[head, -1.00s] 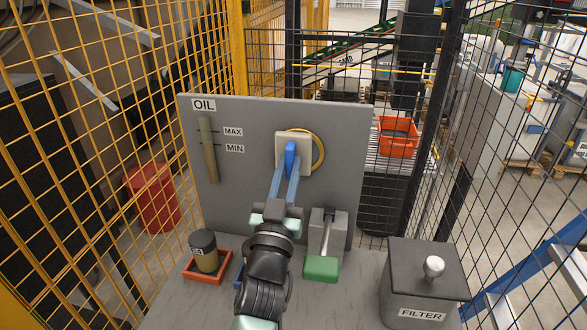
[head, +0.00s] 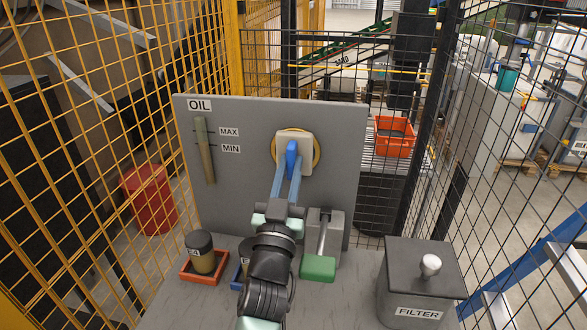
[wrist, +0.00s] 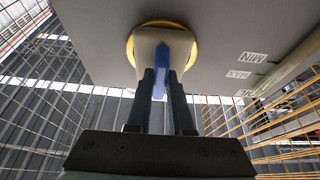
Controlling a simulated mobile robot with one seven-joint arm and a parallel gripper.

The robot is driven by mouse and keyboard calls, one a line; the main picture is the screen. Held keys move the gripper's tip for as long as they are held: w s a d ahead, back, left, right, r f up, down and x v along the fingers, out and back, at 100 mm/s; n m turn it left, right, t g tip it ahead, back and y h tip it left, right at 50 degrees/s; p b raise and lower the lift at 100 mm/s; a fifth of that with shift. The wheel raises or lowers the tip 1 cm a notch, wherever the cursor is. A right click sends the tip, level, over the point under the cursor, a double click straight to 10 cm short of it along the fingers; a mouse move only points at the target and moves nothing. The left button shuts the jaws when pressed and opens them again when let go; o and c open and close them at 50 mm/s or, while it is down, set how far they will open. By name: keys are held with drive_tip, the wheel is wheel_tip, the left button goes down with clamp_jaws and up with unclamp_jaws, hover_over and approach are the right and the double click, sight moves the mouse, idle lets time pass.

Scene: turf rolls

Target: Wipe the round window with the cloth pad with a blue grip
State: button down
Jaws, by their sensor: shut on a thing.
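The round window shows only as a yellow ring (head: 281,160) on the grey upright panel; its middle is hidden behind the cloth pad. The cream cloth pad (head: 306,148) with its blue grip (head: 291,154) is in front of the window, its face toward the panel. My gripper (head: 287,172) is shut on the blue grip. In the wrist view the pad (wrist: 150,42) covers most of the ring (wrist: 191,50), and my gripper (wrist: 161,82) holds the grip (wrist: 161,72). Whether the pad touches the glass cannot be told.
The panel (head: 240,190) carries an oil gauge (head: 205,155) at left. A green-handled lever (head: 318,268), a dark jar (head: 201,254) in a red tray and a filter box (head: 418,285) stand in front of it. Mesh fencing (head: 80,130) is on both sides.

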drive_tip(key=shift+a, duration=0.45)
drive_tip(key=shift+s+d, duration=0.1)
drive_tip(key=shift+d, duration=0.75)
drive_tip(key=shift+a, duration=0.15)
drive_tip(key=shift+a, duration=0.7)
drive_tip(key=shift+d, duration=0.9)
drive_tip(key=shift+a, duration=0.3)
